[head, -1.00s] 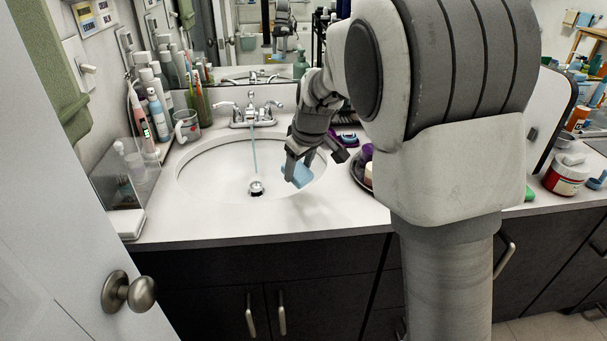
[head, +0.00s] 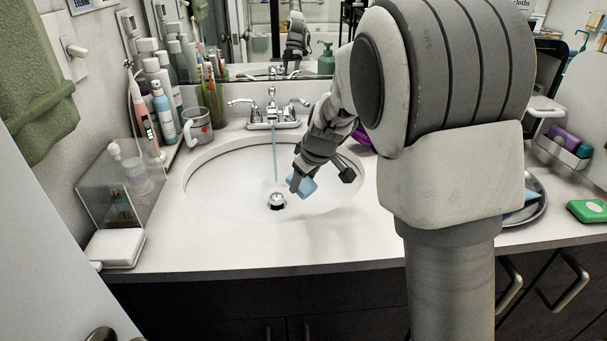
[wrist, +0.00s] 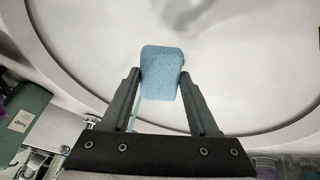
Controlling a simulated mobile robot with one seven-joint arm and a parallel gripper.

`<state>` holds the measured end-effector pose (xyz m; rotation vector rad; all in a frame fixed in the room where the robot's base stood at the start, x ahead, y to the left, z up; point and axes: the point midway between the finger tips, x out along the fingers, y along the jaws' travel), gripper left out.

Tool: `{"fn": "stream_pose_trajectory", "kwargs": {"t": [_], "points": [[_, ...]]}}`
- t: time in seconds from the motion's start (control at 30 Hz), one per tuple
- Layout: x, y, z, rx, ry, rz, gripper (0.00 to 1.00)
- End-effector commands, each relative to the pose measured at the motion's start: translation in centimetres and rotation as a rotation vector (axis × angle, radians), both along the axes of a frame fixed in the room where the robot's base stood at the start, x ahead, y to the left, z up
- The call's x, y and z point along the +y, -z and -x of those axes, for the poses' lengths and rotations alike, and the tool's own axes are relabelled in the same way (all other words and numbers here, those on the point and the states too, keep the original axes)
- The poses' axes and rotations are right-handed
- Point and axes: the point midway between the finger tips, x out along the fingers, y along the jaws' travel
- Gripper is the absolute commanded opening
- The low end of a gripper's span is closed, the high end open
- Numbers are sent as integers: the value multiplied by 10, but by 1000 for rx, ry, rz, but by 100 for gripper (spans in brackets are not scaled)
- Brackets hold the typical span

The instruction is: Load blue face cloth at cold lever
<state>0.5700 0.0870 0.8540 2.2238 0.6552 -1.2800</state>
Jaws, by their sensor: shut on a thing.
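The blue face cloth (head: 304,188) is a small, rounded light-blue block. My gripper (head: 300,180) is shut on it and holds it over the right half of the white sink basin (head: 225,190). In the wrist view the cloth (wrist: 161,72) sits between the fingertips of my gripper (wrist: 160,82). The chrome faucet (head: 272,112) stands behind the basin with a left lever (head: 238,101) and a right lever (head: 300,102). I see no clear mark for the cold one. A thin bluish water stream (head: 275,160) runs down, left of the cloth.
A mug (head: 196,127), several bottles and a clear box (head: 118,190) crowd the left counter. A green soap bottle (wrist: 22,122) stands near the faucet. A metal tray (head: 541,210) and green box (head: 588,210) are at right. The front counter (head: 250,250) is clear.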

Motion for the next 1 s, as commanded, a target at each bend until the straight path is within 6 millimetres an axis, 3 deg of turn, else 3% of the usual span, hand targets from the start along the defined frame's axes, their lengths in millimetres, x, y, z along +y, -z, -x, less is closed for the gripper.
{"fn": "stream_pose_trajectory", "kwargs": {"t": [0.37, 1.0], "points": [[3, 9, -10, -5, 1, -1, 16], [25, 21, -69, -5, 2, -1, 16]]}}
